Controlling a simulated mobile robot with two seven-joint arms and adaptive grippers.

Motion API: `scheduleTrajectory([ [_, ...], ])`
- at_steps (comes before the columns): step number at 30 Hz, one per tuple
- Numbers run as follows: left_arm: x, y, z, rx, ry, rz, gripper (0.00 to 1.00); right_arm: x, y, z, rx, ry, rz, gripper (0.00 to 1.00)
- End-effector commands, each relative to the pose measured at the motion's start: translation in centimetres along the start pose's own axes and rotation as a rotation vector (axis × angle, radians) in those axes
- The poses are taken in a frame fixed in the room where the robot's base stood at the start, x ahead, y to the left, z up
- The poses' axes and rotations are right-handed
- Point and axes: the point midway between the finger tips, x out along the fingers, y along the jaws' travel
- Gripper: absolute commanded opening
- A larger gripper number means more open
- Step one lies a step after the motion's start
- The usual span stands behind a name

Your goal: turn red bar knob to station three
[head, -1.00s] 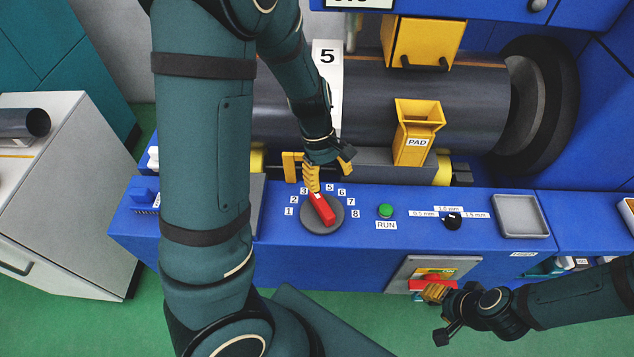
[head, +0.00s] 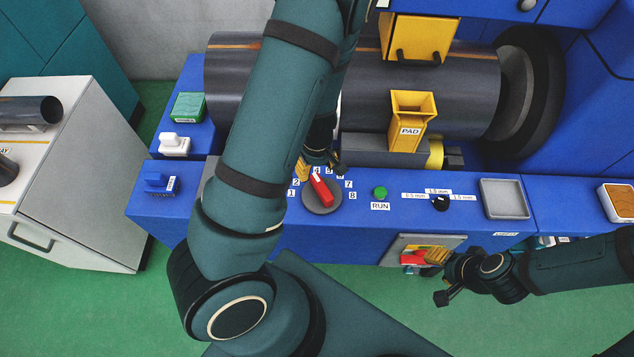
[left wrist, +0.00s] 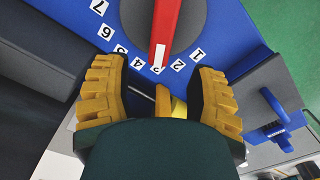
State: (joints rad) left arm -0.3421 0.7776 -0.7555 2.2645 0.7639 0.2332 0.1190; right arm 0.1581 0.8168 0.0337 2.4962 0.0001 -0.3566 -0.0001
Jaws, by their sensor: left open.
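The red bar knob (head: 321,189) sits on a round grey dial (head: 322,203) on the blue panel, ringed by numbered labels. In the left wrist view the white-marked end of the red bar (left wrist: 165,28) points at the label 3 (left wrist: 157,68). My left gripper (head: 320,165) is over the far side of the dial and hides some labels in the head view. In the left wrist view its yellow fingers (left wrist: 158,98) are wide apart, empty, and clear of the bar. My right gripper (head: 440,277) looks open and empty in front of the panel.
A green RUN button (head: 380,193), a small black knob (head: 441,203) and a grey tray (head: 504,199) lie to the right on the panel. A yellow PAD holder (head: 411,118) stands behind it, before a large dark roller (head: 465,90). A blue switch (head: 158,183) is at left.

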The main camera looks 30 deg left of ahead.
Motion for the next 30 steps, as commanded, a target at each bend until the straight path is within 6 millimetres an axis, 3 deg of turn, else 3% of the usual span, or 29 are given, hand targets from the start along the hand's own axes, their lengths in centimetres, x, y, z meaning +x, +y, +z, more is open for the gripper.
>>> scheduleTrajectory([
  [1, 1.5, -0.1, 0.0, -0.004, -0.001, -0.002, 0.57, 0.7, 0.3, 0.1, 0.001, 0.0, 0.0, 0.47],
  [6, 4.6, -0.1, 0.0, -0.002, -0.002, -0.001, 0.57, 1.7, 0.7, 0.3, 0.003, 0.001, 0.001, 0.47],
  [12, 6.9, 0.0, 0.0, -0.001, -0.001, 0.0, 0.57, 2.5, 0.9, 0.4, 0.002, 0.002, 0.003, 0.47],
  [26, 7.7, 0.0, 0.0, 0.0, 0.0, 0.001, 0.56, 2.7, 1.0, 0.4, 0.002, 0.002, 0.004, 0.47],
  [30, 7.7, 0.0, 0.0, 0.0, 0.0, 0.001, 0.07, 2.7, 1.0, 0.4, 0.002, 0.002, 0.004, 0.47],
])
